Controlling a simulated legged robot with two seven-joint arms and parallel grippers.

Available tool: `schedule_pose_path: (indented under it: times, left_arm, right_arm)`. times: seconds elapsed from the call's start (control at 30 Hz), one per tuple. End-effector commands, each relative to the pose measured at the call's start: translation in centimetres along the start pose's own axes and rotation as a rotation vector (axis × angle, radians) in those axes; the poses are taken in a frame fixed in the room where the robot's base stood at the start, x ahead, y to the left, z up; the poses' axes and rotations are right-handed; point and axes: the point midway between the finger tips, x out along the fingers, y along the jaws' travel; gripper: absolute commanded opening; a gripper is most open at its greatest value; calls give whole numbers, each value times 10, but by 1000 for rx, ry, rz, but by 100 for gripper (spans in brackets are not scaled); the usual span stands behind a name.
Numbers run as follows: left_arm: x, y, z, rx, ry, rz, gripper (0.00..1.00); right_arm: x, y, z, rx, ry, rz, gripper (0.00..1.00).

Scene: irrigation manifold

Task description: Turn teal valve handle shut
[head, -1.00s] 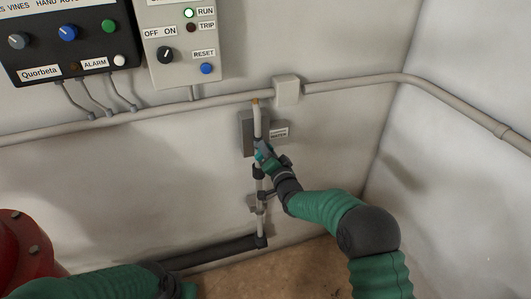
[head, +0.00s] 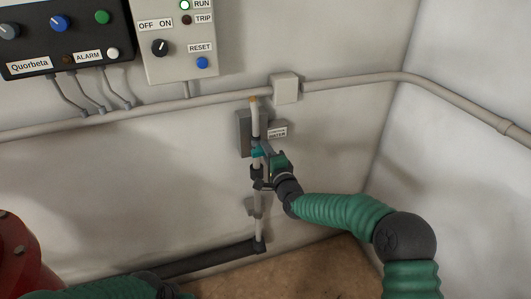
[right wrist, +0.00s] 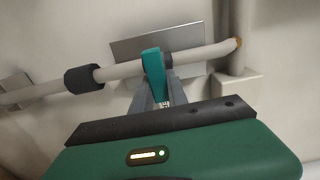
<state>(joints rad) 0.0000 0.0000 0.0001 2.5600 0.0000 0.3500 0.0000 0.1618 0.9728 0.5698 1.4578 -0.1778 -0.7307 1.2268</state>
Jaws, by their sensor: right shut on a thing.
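The teal valve handle (head: 257,153) sits on the thin vertical pipe (head: 256,118) at the wall. In the right wrist view the handle (right wrist: 154,72) stands across the pipe (right wrist: 123,70). My right gripper (head: 267,156) reaches the handle from the lower right. In the right wrist view its grey fingers (right wrist: 151,95) are shut on the handle's near end, hiding part of it. Part of my left arm shows at the bottom left of the head view, but its gripper is not seen.
A grey box (head: 242,130) and a small label (head: 277,131) are behind the valve. A horizontal conduit (head: 340,84) runs above. Control panels (head: 180,42) hang at upper left. A red flanged part (head: 18,250) stands at lower left.

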Motion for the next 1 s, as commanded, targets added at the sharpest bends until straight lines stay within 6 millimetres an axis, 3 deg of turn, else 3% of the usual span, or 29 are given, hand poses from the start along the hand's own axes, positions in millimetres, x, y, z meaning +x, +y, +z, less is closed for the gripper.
schedule_pose_path:
  times: [0.53,0.57,0.7,1.0]
  left_arm:
    - [2,0,0,0,0,0,36]
    - [2,0,0,0,0,0,36]
    - [2,0,0,0,0,0,36]
    - [2,0,0,0,0,0,36]
  right_arm:
    - [-1,6,-2,30,3,11,0]
    - [-1,6,-2,30,3,11,20]
    - [-1,6,-2,29,2,10,39]
    - [-1,3,-1,27,1,5,41]
